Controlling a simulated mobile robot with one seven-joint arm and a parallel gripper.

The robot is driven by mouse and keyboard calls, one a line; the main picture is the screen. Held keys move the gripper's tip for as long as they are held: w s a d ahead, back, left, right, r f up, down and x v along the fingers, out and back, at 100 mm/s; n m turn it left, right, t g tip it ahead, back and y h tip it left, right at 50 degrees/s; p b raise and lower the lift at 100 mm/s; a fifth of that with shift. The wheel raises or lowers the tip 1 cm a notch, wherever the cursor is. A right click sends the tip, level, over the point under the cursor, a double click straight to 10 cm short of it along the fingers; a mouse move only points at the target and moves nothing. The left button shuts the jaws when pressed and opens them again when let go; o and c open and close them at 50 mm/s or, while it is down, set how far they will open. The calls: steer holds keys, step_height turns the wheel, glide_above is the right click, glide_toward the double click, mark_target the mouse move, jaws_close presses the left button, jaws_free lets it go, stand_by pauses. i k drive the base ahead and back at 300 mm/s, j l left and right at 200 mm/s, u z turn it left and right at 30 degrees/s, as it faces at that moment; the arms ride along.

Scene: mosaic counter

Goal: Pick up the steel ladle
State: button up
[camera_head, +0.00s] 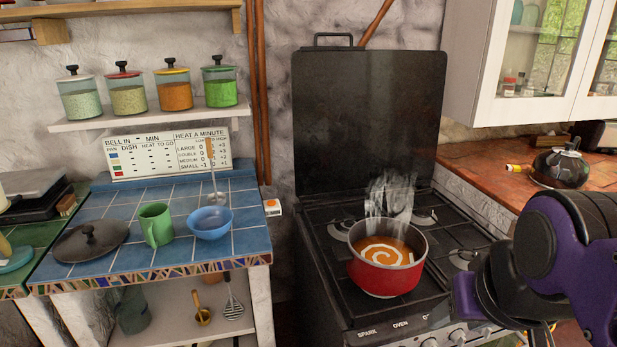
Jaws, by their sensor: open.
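The steel ladle (217,197) is in the head view at the left, with a long upright handle and a small round metal bowl at its lower end. Its handle rises in front of the white lettered board, and its bowl is just above and behind the blue bowl (209,228). I cannot tell whether it hangs or leans. I cannot make out the fingers of my gripper.
A green mug (156,224) and a dark lid (90,240) are on the blue tiled counter (120,198). A shelf of jars (150,118) hangs above. A steaming red pot (386,275) is on the stove (325,291), between my arm and the counter.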

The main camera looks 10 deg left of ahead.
mark_target(219, 198)
steer(key=i+j+z, duration=0.2)
steer(key=j, duration=0.6)
steer(key=j+z, duration=0.15)
steer(key=j, duration=0.65)
